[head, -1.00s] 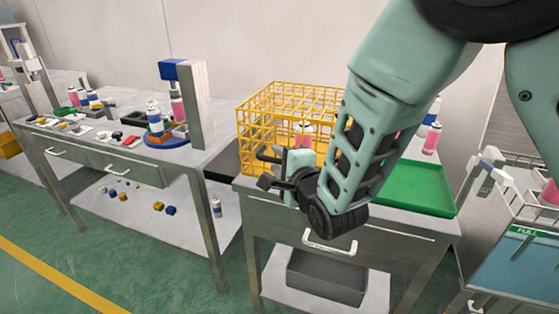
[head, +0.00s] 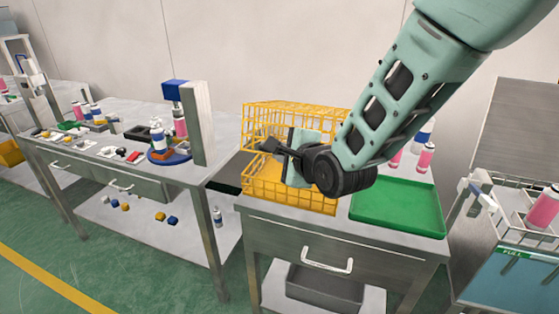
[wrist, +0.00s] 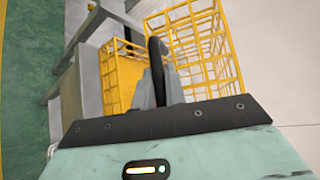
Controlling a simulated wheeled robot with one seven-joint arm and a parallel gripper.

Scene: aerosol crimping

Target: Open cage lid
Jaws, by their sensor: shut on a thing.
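The yellow wire cage stands on the grey bench, its lower part (head: 290,198) low at the front and its wire lid (head: 290,116) raised above it. In the wrist view the lid (wrist: 205,45) stands at right and the lower cage part (wrist: 122,78) at left, with a gap between them. My gripper (head: 272,148) is at the cage's front, between the lower part and the lid's top. It is shut on the black lid handle (wrist: 156,58), which shows between its grey fingers. The arm and gripper hide part of the cage's inside and right side.
A green tray (head: 398,206) lies right of the cage on the same bench, with pink cans (head: 426,157) behind it. A drawer handle (head: 328,265) sticks out below. Another bench at left holds a press (head: 196,125). A wire basket (head: 540,212) stands at far right.

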